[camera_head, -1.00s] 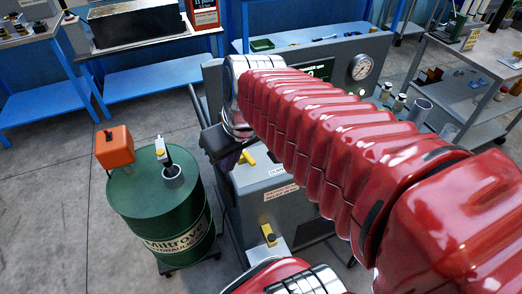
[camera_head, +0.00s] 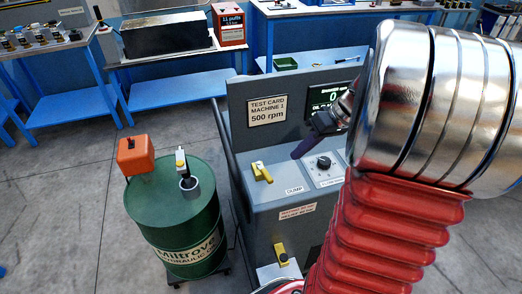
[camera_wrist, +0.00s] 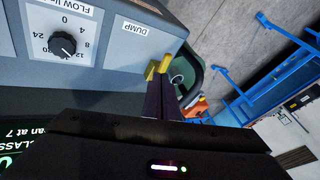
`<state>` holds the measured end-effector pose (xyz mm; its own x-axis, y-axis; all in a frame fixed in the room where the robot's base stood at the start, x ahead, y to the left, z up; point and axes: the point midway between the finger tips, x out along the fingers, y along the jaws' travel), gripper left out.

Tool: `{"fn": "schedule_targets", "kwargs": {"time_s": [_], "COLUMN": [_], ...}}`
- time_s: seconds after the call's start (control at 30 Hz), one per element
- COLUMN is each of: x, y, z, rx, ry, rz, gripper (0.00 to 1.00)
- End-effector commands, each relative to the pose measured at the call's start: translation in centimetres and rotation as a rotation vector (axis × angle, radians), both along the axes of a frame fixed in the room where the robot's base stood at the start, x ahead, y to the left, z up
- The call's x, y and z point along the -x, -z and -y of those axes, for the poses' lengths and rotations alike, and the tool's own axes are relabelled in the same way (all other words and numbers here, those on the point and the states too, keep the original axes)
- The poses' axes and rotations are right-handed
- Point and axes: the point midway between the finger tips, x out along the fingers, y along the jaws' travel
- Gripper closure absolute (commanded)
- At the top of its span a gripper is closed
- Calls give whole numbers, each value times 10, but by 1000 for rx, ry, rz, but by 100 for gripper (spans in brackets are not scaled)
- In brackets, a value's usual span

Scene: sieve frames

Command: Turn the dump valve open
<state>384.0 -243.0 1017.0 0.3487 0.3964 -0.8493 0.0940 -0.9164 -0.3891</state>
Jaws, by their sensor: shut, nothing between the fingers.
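The dump valve's yellow handle (camera_head: 262,172) stands on the left of the test machine's sloped panel, beside the DUMP label (camera_head: 294,190). In the head view it slants down to the right. My gripper (camera_head: 297,154) is shut and empty, above the panel, to the right of the handle with a visible gap. In the wrist view the dark fingertips (camera_wrist: 164,78) overlap the lower part of the yellow handle (camera_wrist: 154,70). I cannot tell contact from that view. The DUMP label (camera_wrist: 134,29) shows there too.
A round knob (camera_head: 323,163) sits right of the valve on the panel. Blue benches stand behind.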

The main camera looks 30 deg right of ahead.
Motion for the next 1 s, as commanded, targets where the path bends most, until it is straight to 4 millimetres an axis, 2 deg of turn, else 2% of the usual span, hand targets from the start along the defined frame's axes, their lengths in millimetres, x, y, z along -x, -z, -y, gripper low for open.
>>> {"fn": "schedule_targets", "kwargs": {"time_s": [0.03, 0.1, 0.3, 0.77, 1.0], "x": [2, 3, 5, 4, -6], "y": [5, 10, 15, 19, 38], "z": [14, 27, 48, 46, 35], "rx": [-16, -31, -48, -50, -51], "ry": [10, 12, 15, 13, 11], "rz": [14, 38, 77, 79, 77], "gripper": [100, 100, 100, 100, 100]}}
